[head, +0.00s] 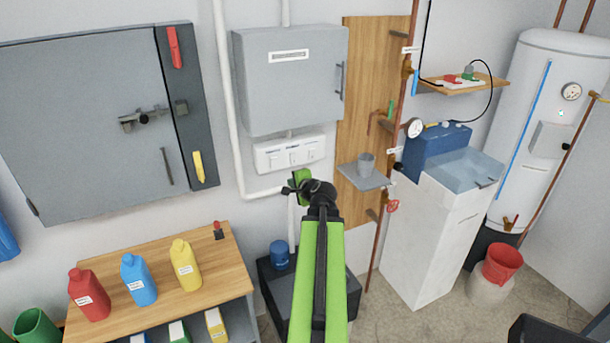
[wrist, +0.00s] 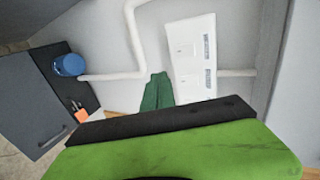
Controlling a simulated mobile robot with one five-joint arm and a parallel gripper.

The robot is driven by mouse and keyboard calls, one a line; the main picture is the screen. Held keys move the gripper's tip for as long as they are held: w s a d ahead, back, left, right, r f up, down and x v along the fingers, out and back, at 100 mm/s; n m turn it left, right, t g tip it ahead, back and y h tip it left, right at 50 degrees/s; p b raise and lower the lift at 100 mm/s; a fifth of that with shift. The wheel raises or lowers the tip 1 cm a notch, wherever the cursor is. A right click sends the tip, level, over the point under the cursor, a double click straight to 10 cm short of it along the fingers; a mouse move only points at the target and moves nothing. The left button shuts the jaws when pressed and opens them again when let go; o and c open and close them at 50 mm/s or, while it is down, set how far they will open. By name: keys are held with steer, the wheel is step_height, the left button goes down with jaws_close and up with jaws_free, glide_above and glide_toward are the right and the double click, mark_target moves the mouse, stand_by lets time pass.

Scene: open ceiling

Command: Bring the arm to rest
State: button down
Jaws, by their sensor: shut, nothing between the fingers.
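My arm reaches up and forward from the bottom middle of the head view, its green links extended. My gripper (head: 297,182) is at its far end, raised in front of the wall just below a white switch panel (head: 289,153). The gripper is shut and holds nothing. In the wrist view its green finger (wrist: 157,92) shows beside the switch panel (wrist: 193,58); the large green and black part below it is mine and hides what is behind. I cannot tell the exact gap between the gripper and the wall.
A grey cabinet (head: 290,80) hangs above the switch panel. A wooden bench (head: 215,270) with red, blue and yellow bottles stands at the left. A blue canister (head: 280,254) sits on a dark box (head: 346,293).

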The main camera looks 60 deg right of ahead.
steer(key=shift+s+a, duration=0.3)
steer(key=shift+a, duration=0.45)
steer(key=w+a+f+n+g+y+p, duration=0.1)
steer(key=w+a+n+y, duration=0.15)
steer(key=w+a, duration=0.5)
steer(key=w+a+f+n+y+p, duration=0.1)
steer(key=w+a+n+y+p, duration=0.2)
steer(key=a, duration=0.7)
steer(key=w+a+f+n+g+y+p, duration=0.1)
steer(key=w+a+f+n+g+y, duration=0.1)
steer(key=a, duration=0.8)
steer(key=w+a+f+n+g+y+p, duration=0.1)
steer(key=a+n+g+y, duration=0.15)
steer(key=a, duration=0.75)
steer(key=s+a+f+n+g+h+b, duration=0.1)
steer(key=a+f+n+b, duration=0.1)
steer(key=a+n, duration=0.3)
steer(key=s+a+f+n+g+h+b, duration=0.1)
steer(key=s+a+f+n+g+b, duration=0.1)
steer(key=a, duration=0.7)
steer(key=s+a+f+n+g+h+b, duration=0.1)
steer(key=a+f+n+g+b, duration=0.1)
steer(key=a+f+n, duration=0.2)
steer(key=a+n, duration=0.3)
steer(key=shift+s+a+f+n, duration=0.25)
steer(key=shift+s+f+n, duration=0.05)
steer(key=shift+s, duration=0.05)
steer(key=shift+a+g, duration=0.1)
steer(key=shift+g, duration=0.15)
